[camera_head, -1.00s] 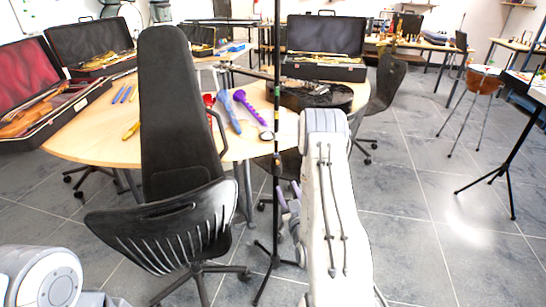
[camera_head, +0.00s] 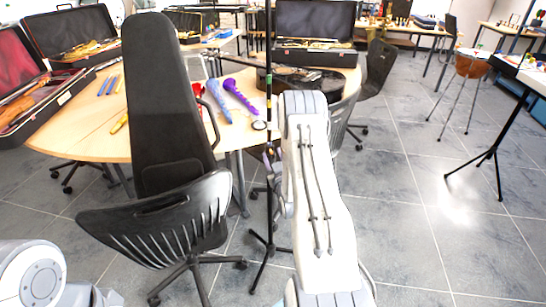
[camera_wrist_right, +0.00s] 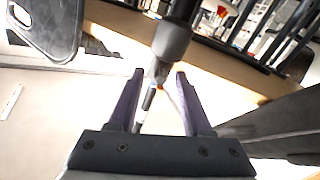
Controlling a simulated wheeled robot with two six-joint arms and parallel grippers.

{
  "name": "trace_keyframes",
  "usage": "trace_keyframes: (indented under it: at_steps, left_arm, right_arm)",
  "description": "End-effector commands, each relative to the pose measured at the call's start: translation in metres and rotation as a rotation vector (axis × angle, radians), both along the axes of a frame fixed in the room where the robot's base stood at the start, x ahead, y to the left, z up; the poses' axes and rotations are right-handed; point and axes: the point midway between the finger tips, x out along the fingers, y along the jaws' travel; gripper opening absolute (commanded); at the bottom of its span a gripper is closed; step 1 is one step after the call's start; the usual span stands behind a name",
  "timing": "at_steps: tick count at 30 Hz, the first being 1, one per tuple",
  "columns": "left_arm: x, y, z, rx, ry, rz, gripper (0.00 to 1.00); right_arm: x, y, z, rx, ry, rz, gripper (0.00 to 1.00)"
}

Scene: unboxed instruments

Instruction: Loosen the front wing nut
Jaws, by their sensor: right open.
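A thin dark upright stand (camera_head: 269,90) rises from a tripod foot beside the black chair. My right gripper (camera_head: 271,157) is at this pole in the head view, largely hidden by my white forearm. In the right wrist view my right gripper (camera_wrist_right: 158,92) has its two purple fingers apart. A dark collar (camera_wrist_right: 172,42) with a narrower pale end lies just beyond the fingertips, and a thin rod runs down between the fingers. I cannot make out a wing nut clearly. My left gripper is out of view; only part of its arm shows at lower left.
A black office chair (camera_head: 165,110) stands close on the left. A dark tripod stand (camera_head: 492,150) is at the right. The tiled floor (camera_head: 410,225) right of my arm is open.

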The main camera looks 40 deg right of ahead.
Motion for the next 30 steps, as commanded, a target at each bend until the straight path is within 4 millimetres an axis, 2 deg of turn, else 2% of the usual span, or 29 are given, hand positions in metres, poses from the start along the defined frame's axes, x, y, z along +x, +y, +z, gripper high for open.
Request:
trace_keyframes:
  at_steps: [5,6,8,9,10,17,24,30]
  left_arm:
    - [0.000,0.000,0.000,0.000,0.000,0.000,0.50]
    - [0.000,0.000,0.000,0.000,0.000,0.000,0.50]
    - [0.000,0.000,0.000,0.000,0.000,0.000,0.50]
    - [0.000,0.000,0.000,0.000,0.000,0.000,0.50]
    - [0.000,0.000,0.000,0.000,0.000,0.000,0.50]
    - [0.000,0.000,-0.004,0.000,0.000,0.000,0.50]
    - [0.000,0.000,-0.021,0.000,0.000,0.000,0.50]
    - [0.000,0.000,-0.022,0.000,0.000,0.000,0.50]
  right_arm:
    - [0.001,0.001,0.000,0.000,0.000,0.001,0.49]
    - [0.001,0.001,0.000,0.000,0.000,0.001,0.42]
    - [0.001,0.001,0.000,0.000,0.000,0.001,0.19]
    - [0.001,0.001,0.000,0.000,0.000,0.002,0.04]
    - [0.001,0.001,0.000,0.000,0.000,0.002,0.00]
    - [0.000,0.001,-0.002,-0.032,0.014,0.002,0.00]
    - [0.001,0.001,-0.002,-0.237,0.105,0.002,0.00]
    - [0.000,0.002,0.000,-0.302,0.138,0.002,0.00]
